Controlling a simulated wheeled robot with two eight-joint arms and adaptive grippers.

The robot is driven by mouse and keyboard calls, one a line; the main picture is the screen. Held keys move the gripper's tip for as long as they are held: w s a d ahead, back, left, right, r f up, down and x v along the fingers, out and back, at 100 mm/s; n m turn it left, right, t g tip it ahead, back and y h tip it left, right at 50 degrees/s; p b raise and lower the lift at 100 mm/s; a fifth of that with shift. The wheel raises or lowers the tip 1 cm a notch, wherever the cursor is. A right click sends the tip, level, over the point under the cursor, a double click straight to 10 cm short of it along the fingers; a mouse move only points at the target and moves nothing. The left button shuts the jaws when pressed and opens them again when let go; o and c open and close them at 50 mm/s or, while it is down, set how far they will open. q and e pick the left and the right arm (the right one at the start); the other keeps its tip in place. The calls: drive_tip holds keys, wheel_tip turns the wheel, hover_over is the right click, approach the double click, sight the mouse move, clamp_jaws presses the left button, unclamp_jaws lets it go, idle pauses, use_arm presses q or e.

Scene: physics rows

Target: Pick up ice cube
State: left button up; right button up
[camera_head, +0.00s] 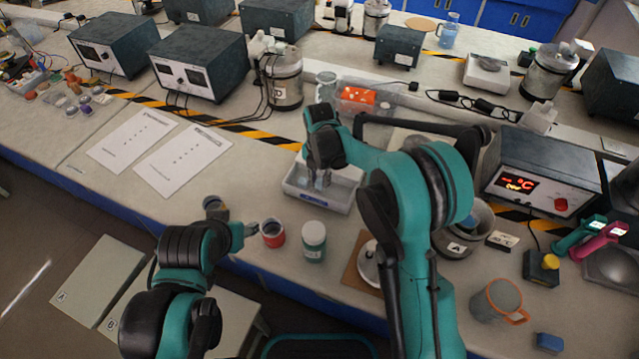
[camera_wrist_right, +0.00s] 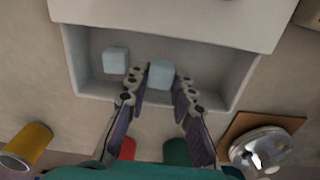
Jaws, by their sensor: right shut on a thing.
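A white tray (camera_head: 328,203) stands on the bench in the middle of the head view. In the right wrist view the tray (camera_wrist_right: 84,88) holds two pale blue ice cubes. One ice cube (camera_wrist_right: 116,60) lies apart on the left. The other ice cube (camera_wrist_right: 161,73) is between the fingertips of my right gripper (camera_wrist_right: 160,88), which is shut on it. In the head view my right gripper (camera_head: 318,180) points down into the tray and hides the cubes. I cannot tell whether the held cube is clear of the tray floor. My left gripper (camera_head: 231,217) is near the bench's front edge, its finger opening unclear.
A red cup (camera_head: 272,233) and a green-white jar (camera_head: 314,242) stand in front of the tray. A brown board (camera_head: 356,263) with a metal-lidded item is to their right. A temperature unit (camera_head: 540,178) stands at the right. Papers (camera_head: 183,158) lie left on open bench.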

wheel_tip(320, 180, up, 2)
drive_tip(key=shift+d+r+p, duration=0.15)
drive_tip(key=shift+r+p, duration=0.05)
drive_tip(key=shift+p, duration=0.15)
drive_tip(key=d+r+p, duration=0.1)
drive_tip(key=d+r, duration=0.1)
drive_tip(key=d, duration=0.1)
drive_tip(key=s+d+r+p, duration=0.1)
drive_tip(key=d+r, duration=0.1)
drive_tip(key=d, duration=0.2)
drive_tip(key=d+r, duration=0.1)
drive_tip(key=d, duration=0.2)
drive_tip(key=shift+s+d+r+p, duration=0.2)
drive_tip(key=shift+s+r+p, duration=0.05)
drive_tip(key=shift+r+p, duration=0.15)
drive_tip(key=shift+s+d+r, duration=0.1)
drive_tip(key=shift+d+r, duration=0.1)
drive_tip(key=shift+d, duration=0.25)
